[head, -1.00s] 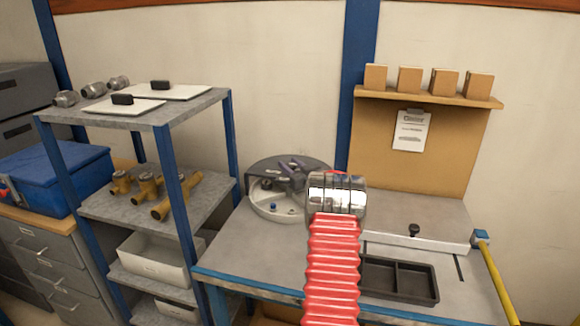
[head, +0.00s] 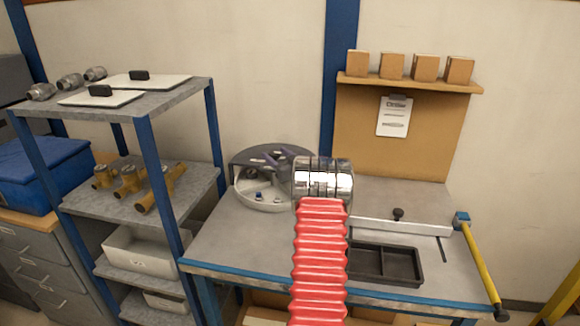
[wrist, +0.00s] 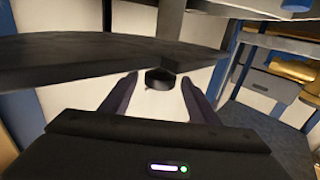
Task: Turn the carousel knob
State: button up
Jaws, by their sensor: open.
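The carousel (head: 262,203) is a round pale drum with a dark top on the left rear of the bench. A small round black knob (wrist: 160,79) appears between the fingertips, with a gap on both sides. A broad dark slab (wrist: 80,60) lies just beyond. Whether the fingers touch the knob's far side cannot be told.
A shelf rack (head: 112,207) with brass fittings (head: 130,181) stands left of the bench. A black two-part tray (head: 385,264) lies at the bench front. A yellow-handled bar (head: 480,262) is at the right edge. My red arm hides part of the bench.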

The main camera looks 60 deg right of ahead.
jog(key=v, duration=1.2)
jog(key=shift+s, duration=0.1)
jog(key=w+a+r+g, duration=0.2)
jog(key=w+a+r, duration=0.65)
jog(key=a, duration=0.25)
jog(key=a+r+g, duration=0.2)
jog(key=a, duration=0.7)
jog(key=a+r+g, duration=0.1)
jog(key=a+r, duration=0.2)
jog(key=a, duration=0.5)
jog(key=s+a+f+n+g+y, duration=0.1)
jog(key=s+a, duration=0.4)
jog(key=a, duration=0.5)
jog(key=s+a+f+n+g+y, duration=0.1)
jog(key=s+a+g+y, duration=0.1)
jog(key=s+a, duration=0.5)
jog(key=s+a+f+n+g+y, duration=0.1)
jog(key=s+a+f+y, duration=0.1)
jog(key=s+a, duration=0.4)
jog(key=s+a+f+n+g+y, duration=0.1)
jog(key=s+a+f+g, duration=0.1)
jog(key=s+a, duration=0.5)
jog(key=a+f, duration=0.1)
jog(key=a, duration=0.3)
jog(key=shift+s+a+y, duration=0.25)
jog(key=shift+s+y, duration=0.1)
jog(key=shift+y, duration=0.05)
